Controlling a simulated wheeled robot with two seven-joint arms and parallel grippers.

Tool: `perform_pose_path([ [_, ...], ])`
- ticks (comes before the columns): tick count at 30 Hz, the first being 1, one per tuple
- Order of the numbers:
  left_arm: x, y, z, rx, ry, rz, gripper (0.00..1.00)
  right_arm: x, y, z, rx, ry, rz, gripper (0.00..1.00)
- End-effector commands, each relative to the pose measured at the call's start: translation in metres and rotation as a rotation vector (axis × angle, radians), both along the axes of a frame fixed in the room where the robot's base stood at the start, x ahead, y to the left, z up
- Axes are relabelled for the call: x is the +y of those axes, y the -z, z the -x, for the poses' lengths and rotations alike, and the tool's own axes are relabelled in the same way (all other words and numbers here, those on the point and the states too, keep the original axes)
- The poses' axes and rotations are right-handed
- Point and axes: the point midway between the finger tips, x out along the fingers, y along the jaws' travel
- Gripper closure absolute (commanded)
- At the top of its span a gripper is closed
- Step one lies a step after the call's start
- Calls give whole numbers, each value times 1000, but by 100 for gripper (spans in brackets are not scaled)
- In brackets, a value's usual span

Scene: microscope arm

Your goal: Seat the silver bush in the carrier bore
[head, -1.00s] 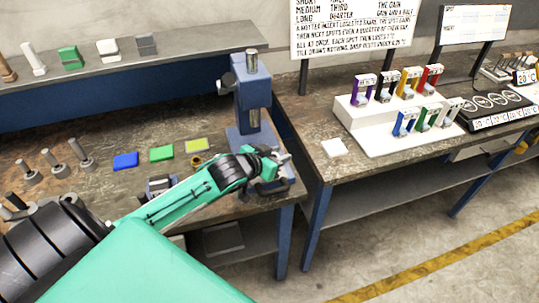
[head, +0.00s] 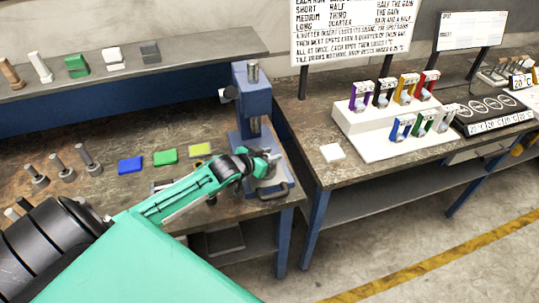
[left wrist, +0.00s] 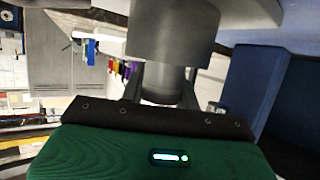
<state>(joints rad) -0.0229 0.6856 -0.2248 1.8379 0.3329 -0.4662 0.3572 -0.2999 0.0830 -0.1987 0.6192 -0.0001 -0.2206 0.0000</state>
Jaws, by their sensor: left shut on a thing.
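My left gripper (head: 268,157) is in front of the blue press-like stand (head: 254,98), above its base. It is shut on a silver-grey stepped cylinder, which looks like the silver bush (left wrist: 168,85). In the left wrist view the narrower part lies between the fingers and the wider part is beyond them. The stand has a silver rod (head: 253,70) at its top and fills the right of the left wrist view as a dark blue block (left wrist: 240,85). I cannot make out the carrier bore; the gripper and arm cover part of that area. My right gripper is not in view.
Blue (head: 130,165), green (head: 165,156) and yellow (head: 200,149) tiles lie left of the stand. Several steel posts (head: 88,160) stand farther left. A right-hand bench holds a white stepped rack (head: 385,140) with coloured clips. A gap separates the benches.

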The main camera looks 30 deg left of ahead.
Motion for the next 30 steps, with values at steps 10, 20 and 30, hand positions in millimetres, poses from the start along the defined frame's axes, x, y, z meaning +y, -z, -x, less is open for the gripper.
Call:
perform_pose_path([
  [10, 0, 6, 0, -2, 1, 0, 98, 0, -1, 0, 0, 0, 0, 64],
  [20, 0, 7, 0, -1, 1, 0, 47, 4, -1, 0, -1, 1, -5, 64],
  [30, 3, 1, 17, 1, 2, -2, 47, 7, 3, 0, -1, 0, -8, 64],
])
